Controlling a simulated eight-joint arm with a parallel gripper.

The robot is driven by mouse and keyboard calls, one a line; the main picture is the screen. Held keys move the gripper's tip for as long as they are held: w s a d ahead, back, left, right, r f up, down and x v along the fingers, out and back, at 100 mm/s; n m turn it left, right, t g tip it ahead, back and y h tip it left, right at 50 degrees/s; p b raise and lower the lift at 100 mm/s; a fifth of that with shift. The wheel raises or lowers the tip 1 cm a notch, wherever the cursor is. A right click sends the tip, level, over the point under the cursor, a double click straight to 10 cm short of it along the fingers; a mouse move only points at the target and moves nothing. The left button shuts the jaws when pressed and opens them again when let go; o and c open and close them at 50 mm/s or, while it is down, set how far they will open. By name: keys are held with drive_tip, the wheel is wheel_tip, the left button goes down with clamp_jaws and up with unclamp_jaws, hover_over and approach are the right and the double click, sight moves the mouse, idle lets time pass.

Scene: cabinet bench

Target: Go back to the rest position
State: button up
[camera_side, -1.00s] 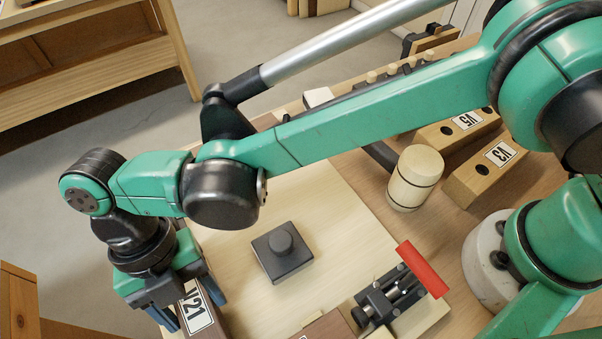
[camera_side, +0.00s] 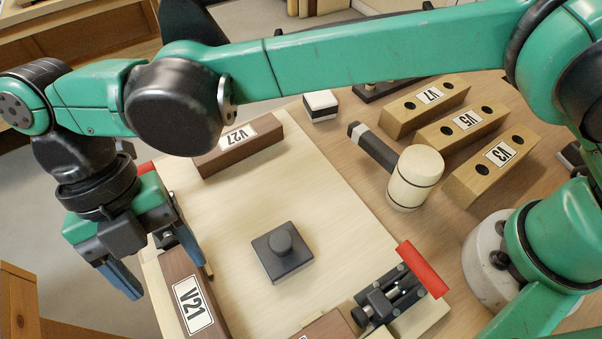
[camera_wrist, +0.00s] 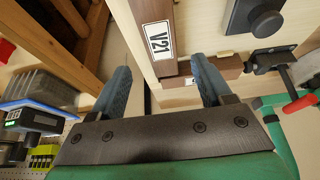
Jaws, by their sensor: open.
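My gripper (camera_side: 162,272) hangs at the left in the side view, beside and above the V21 block. Its two blue fingers are apart with nothing between them; they also show in the wrist view (camera_wrist: 160,85). The dark brown V21 block (camera_side: 187,290) lies along the left edge of the pale board (camera_side: 330,215). Its label also shows in the wrist view (camera_wrist: 159,40), beyond the fingers. My arm stretches across the top of the side view.
On the board are the V27 block (camera_side: 238,146), a black knobbed block (camera_side: 282,252) and a red-handled clamp (camera_side: 395,290). To the right lie a mallet (camera_side: 414,178) and the V7 (camera_side: 425,105), V5 (camera_side: 462,130) and V3 (camera_side: 492,165) blocks.

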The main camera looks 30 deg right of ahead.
drive_tip(key=w+d+r+m+t+y, duration=0.1)
drive_tip(key=w+d+r+m+t, duration=0.3)
drive_tip(key=d+m, duration=0.55)
drive_tip(key=w+d+r+m+t+y, duration=0.25)
drive_tip(key=w+d+m, duration=0.35)
drive_tip(key=d+m, duration=0.35)
drive_tip(key=s+d+f+m+t+h, duration=0.1)
drive_tip(key=s+d+m+t, duration=0.1)
drive_tip(key=d+m, duration=0.6)
drive_tip(key=s+d+m+t+h, duration=0.2)
drive_tip(key=d+m+t, duration=0.1)
drive_tip(key=d+m, duration=0.6)
drive_tip(key=shift+s+d+f, duration=0.25)
drive_tip(key=shift+d+f, duration=0.15)
drive_tip(key=shift+d, duration=0.3)
